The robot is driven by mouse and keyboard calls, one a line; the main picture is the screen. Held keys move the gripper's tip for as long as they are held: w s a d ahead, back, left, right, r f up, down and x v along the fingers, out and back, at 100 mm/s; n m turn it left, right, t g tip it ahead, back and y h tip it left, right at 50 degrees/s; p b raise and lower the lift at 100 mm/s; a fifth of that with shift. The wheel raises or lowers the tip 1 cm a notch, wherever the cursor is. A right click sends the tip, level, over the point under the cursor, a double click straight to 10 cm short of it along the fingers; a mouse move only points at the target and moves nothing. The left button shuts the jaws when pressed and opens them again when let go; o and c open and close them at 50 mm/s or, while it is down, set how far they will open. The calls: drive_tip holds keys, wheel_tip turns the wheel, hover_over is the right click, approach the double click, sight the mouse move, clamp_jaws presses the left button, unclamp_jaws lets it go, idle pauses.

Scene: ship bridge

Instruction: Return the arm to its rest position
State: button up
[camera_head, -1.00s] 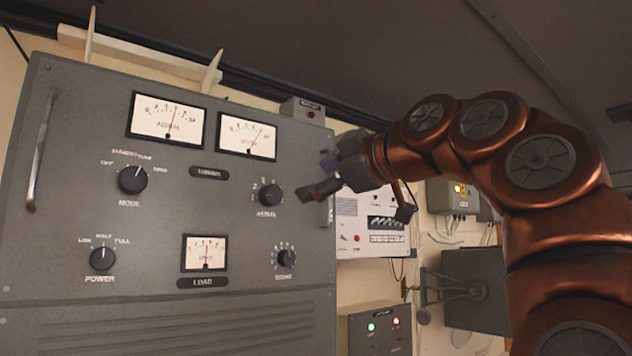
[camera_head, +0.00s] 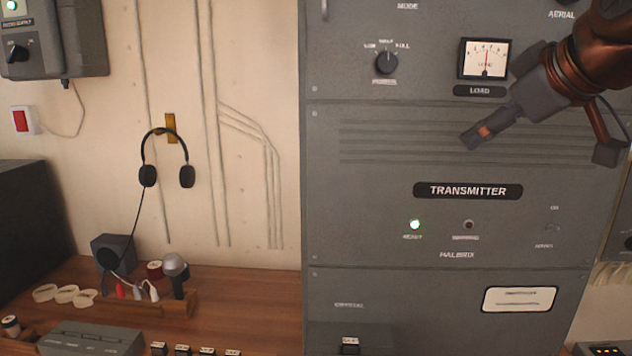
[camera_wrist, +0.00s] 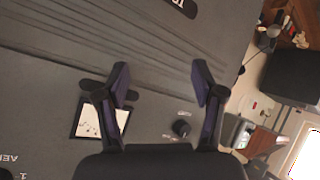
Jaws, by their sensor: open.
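My gripper (camera_head: 478,134) is at the upper right of the head view, in front of the grey transmitter cabinet (camera_head: 385,235). Its fingers point down and left across the vented panel below the load meter (camera_head: 485,59). In the wrist view the two fingers (camera_wrist: 160,85) stand apart with nothing between them, so it is open and empty. Past the fingers the wrist view shows the cabinet face, with the load meter (camera_wrist: 97,118) by the left finger and the power knob (camera_wrist: 181,128) by the right one. A gap to the panel cannot be judged. My copper-coloured arm enters from the right.
A headset (camera_head: 166,160) hangs on the cream wall left of the cabinet. Below it a wooden desk (camera_head: 245,290) holds a microphone (camera_head: 175,270), a small speaker box (camera_head: 113,253) and other small items. A grey power supply box (camera_head: 55,40) is at the upper left.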

drive_tip(key=s+a+f+m+g, duration=0.1)
drive_tip(key=s+a+f+g, duration=0.15)
drive_tip(key=f, duration=0.65)
drive_tip(key=s+a+f+m+g, duration=0.1)
drive_tip(key=s+a+f+g, duration=0.15)
drive_tip(key=f, duration=0.55)
drive_tip(key=s+a+f+m+g, duration=0.1)
drive_tip(key=s+a+f+g, duration=0.15)
drive_tip(key=f, duration=0.65)
drive_tip(key=s+f+m+g+h, duration=0.2)
drive_tip(key=s+f+m+g, duration=0.2)
drive_tip(key=s+f, duration=1.4)
drive_tip(key=shift+d+f+g, duration=0.25)
drive_tip(key=shift+d+g, duration=0.2)
drive_tip(key=shift+g, duration=0.2)
drive_tip(key=shift+r, duration=0.1)
